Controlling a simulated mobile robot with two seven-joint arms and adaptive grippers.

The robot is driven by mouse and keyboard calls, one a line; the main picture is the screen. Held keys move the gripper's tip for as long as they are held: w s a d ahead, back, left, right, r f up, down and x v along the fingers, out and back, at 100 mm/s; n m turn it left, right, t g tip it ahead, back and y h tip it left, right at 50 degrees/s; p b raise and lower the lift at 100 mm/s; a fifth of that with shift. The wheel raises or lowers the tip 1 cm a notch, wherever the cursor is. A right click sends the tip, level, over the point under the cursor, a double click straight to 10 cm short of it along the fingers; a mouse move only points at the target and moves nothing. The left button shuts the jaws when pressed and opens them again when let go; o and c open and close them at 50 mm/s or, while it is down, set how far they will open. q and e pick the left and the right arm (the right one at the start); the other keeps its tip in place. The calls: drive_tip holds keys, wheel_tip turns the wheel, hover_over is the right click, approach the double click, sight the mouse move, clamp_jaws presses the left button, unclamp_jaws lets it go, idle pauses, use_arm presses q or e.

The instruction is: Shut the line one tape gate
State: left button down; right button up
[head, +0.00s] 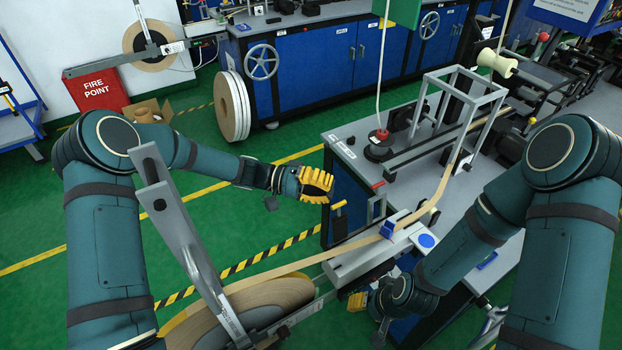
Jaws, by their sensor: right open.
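A long grey bar (178,225) with a white label stands tilted, raised beside the near tape reel (270,300). I cannot read its label, so I cannot tell whether it is the line one tape gate. Tan tape (300,262) runs from this reel up to a blue block (387,229) on the bench rail. My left gripper (312,186), with yellow pads, hangs in the air left of the bench corner, apart from the bar; its opening is unclear. My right gripper (366,308) is open, low beside the bench front below the rail, and partly hidden by my arm.
A grey bench (350,150) carries a metal frame (462,85), a red-knobbed dark disc (379,145) and a rail. A small yellow handle (338,205) sits at its left side. A second reel (150,45) with a similar bar stands far left. Green floor between is free.

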use_arm(q)
drive_tip(key=shift+s+d, duration=0.45)
drive_tip(key=shift+s, duration=0.2)
drive_tip(key=shift+s+d, duration=0.1)
drive_tip(key=shift+s+d+r+m+y, duration=0.15)
drive_tip(key=shift+s+m+y, duration=0.1)
drive_tip(key=shift+m+y, duration=0.05)
